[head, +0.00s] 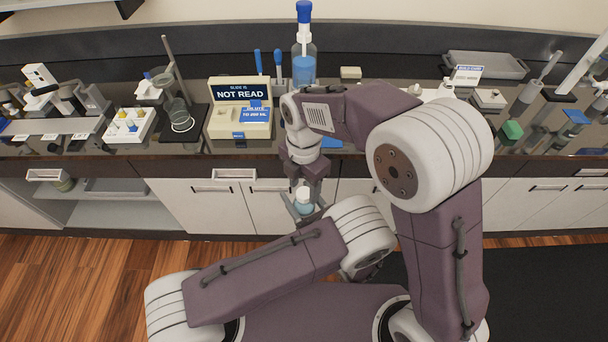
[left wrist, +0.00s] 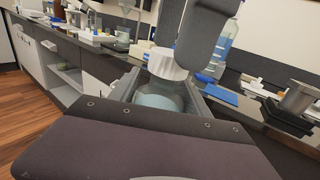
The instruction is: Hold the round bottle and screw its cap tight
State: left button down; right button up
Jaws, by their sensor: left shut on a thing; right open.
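The round bottle (left wrist: 158,98) has a white cap (left wrist: 166,64) and pale blue liquid, and stands upright between the fingers of my left gripper (left wrist: 160,92). In the head view the bottle (head: 304,208) is held in the air in front of the counter, with my left gripper (head: 304,212) shut around its body. My right gripper (head: 304,188) points down from directly above and is open at the cap. In the left wrist view a grey finger of it overlaps the cap's upper edge; I cannot tell whether they touch. The cap's far side is hidden.
The counter edge (head: 180,150) and white cabinets (head: 215,205) are just behind the bottle. On the counter stand a tall blue-capped bottle (head: 304,65), a box with a "NOT READ" sign (head: 238,95), a stand with glassware (head: 178,105) and a grey tray (head: 485,65).

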jog(key=shift+f, duration=0.8)
grip_shut()
